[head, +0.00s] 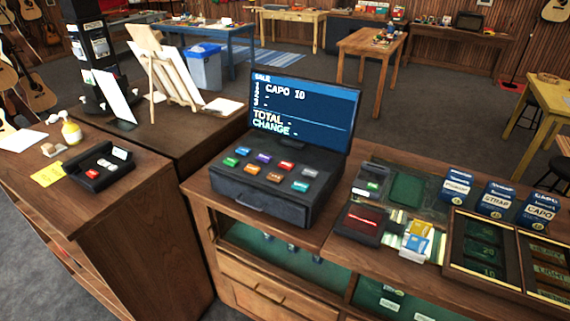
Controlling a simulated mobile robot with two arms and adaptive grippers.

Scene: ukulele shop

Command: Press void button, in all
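A dark cash register (265,203) stands on the wooden counter at the centre of the head view. Its sloped top carries several coloured buttons, including a red button (287,165), a purple button (263,157), an orange button (274,177) and a green button (231,162). Their labels are too small to read, so I cannot tell which one is void. The register's screen (305,107) is lit and reads "SALE", "CAPO 10", "TOTAL" and "CHANGE". Neither of my grippers is in view.
Right of the register are a red-lit scanner (364,222), a card terminal (371,184), a green pad (407,189), small blue boxes (497,198) and a dark compartment tray (450,262). Another keypad device (103,168) sits on the left counter. The screen rises behind the buttons.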

